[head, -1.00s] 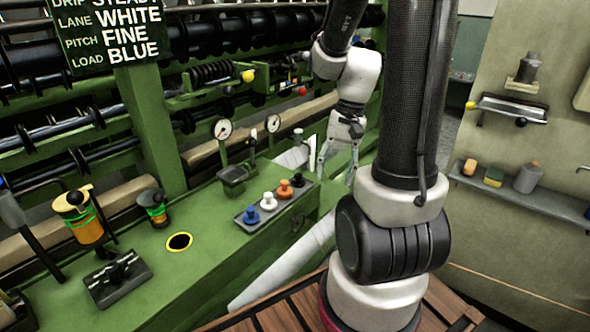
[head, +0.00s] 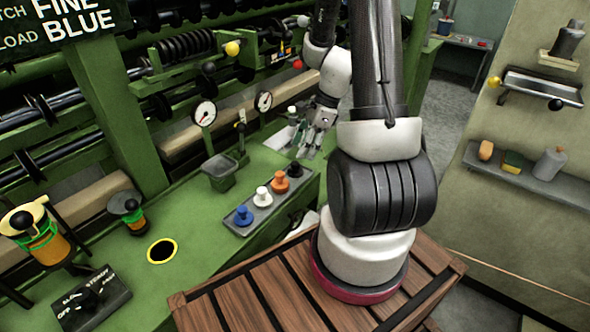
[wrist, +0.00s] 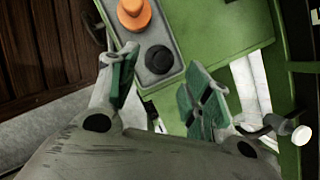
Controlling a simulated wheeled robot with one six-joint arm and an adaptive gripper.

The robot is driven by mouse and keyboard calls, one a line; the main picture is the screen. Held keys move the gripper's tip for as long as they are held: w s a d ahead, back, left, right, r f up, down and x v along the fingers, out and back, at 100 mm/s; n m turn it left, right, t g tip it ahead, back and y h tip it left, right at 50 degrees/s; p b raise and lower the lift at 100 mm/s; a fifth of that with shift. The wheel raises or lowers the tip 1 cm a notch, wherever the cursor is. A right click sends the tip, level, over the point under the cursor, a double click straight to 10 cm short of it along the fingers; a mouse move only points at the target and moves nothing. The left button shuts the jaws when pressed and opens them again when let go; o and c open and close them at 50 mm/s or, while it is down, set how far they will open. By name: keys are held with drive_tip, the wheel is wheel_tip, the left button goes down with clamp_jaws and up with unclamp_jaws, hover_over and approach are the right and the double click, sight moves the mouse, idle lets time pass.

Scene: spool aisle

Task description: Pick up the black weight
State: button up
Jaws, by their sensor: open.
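The black weight (head: 295,171) is a small dark knob at the far right end of a grey tray (head: 232,222) on the green bench. In the wrist view the black weight (wrist: 158,59) stands in the tray's end, just past the opening between my fingers. My gripper (head: 303,150) is just beyond and above that end of the tray in the head view. Its two green-padded fingers are apart in the wrist view (wrist: 160,76), with nothing between them. The base of the black weight is hard to make out in the head view.
Orange (head: 280,182), white (head: 263,196) and blue (head: 243,214) weights stand in the same tray. A small dark bin (head: 219,170) and gauges (head: 204,112) stand behind it. A lever (wrist: 285,128) with a white knob is right of my gripper in the wrist view.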

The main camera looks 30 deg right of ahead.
sight(296, 163)
drive_tip(key=x, duration=0.6)
drive_tip(key=shift+w+d+f, duration=0.1)
drive_tip(key=shift+f, duration=0.05)
clamp_jaws()
